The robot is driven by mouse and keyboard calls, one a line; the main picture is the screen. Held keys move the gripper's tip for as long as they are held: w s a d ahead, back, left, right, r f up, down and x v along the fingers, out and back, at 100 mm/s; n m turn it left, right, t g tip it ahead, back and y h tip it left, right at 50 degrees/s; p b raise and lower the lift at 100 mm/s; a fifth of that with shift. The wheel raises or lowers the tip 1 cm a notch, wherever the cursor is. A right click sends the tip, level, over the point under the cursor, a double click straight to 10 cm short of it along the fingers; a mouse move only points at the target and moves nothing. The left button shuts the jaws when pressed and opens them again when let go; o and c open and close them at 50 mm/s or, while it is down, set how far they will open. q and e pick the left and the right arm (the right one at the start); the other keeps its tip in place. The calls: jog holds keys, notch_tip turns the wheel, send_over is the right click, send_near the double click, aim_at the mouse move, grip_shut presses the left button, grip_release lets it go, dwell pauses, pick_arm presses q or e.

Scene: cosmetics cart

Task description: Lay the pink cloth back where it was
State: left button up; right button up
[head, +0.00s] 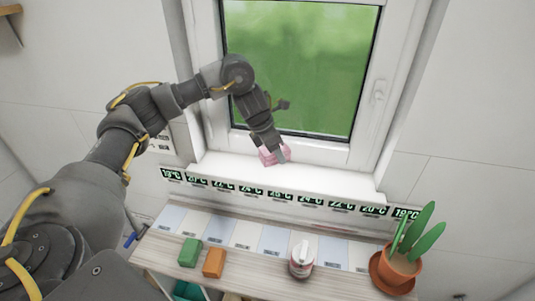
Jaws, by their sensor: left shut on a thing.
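A pink cloth (267,158) is in my left gripper (278,155), just above the white window sill (240,178), near the bottom of the window frame. The gripper is shut on the cloth and hides part of it. I cannot tell whether the cloth touches the sill. My right gripper is not in view.
A row of small displays (280,197) runs under the sill. The window (310,70) is closed.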

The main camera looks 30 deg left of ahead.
pick_arm(q)
jog(key=s+d+f+m+g+b, duration=0.3)
jog(key=s+d+f+m+b, duration=0.2)
jog(key=s+f+m+b, duration=0.2)
jog(key=s+d+f+m+g+h+b, duration=0.1)
jog(key=s+d+f+m+g+b, duration=0.2)
jog(key=m, duration=0.9)
jog(key=s+d+f+b, duration=0.2)
jog(key=s+f+b, duration=0.2)
jog(key=s+f, duration=0.1)
jog(key=shift+s+f, duration=0.2)
jog(key=shift+f, duration=0.5)
